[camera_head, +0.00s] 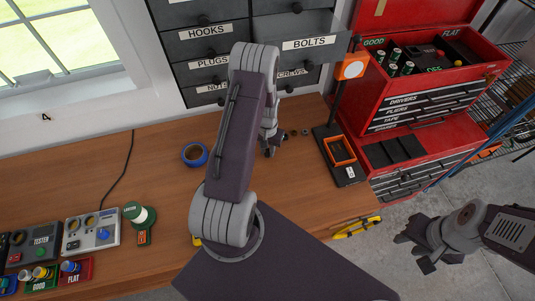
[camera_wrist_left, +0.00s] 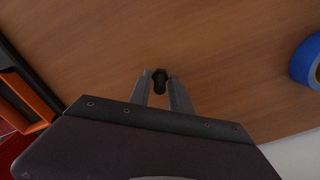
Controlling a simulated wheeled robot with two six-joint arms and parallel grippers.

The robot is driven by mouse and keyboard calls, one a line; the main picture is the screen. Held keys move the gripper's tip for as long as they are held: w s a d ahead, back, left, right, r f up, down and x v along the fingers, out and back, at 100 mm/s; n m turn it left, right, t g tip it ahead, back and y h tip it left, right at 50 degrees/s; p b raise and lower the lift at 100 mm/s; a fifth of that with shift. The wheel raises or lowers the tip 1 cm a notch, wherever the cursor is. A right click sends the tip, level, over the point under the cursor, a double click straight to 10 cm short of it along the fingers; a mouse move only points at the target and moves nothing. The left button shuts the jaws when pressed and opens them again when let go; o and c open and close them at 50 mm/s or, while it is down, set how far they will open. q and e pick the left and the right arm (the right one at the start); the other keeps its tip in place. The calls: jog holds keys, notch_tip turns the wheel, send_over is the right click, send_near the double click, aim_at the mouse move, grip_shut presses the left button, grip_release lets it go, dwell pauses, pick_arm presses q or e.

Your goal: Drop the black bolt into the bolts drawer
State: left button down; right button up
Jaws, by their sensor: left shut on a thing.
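The black bolt (camera_wrist_left: 160,77) is held upright in the picture between the fingertips of my left gripper (camera_wrist_left: 161,90) in the left wrist view. In the head view my left gripper (camera_head: 269,150) is low over the workbench, partly behind my arm, and the bolt cannot be made out there. The bolts drawer (camera_head: 309,43), grey with a white BOLTS label, is in the cabinet behind and above this gripper. It juts out from the cabinet and looks pulled open. My right gripper (camera_head: 414,249) is open and empty over the floor at the right.
A blue tape roll (camera_head: 195,155) lies to the left. A black stand with an orange frame (camera_head: 339,150) and a red tool chest (camera_head: 425,95) stand to the right. Other drawers surround the bolts drawer.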

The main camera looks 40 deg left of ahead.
pick_arm(q)
jog(key=shift+w+r+b, duration=0.1)
jog(key=shift+r+b, duration=0.25)
jog(key=shift+r, duration=0.45)
jog(key=s+d+r+b, duration=0.2)
jog(key=d+r, duration=0.5)
jog(key=d, duration=0.4)
jog(key=shift+s+b, duration=0.35)
jog(key=shift+s, duration=0.4)
jog(key=shift+d, duration=0.1)
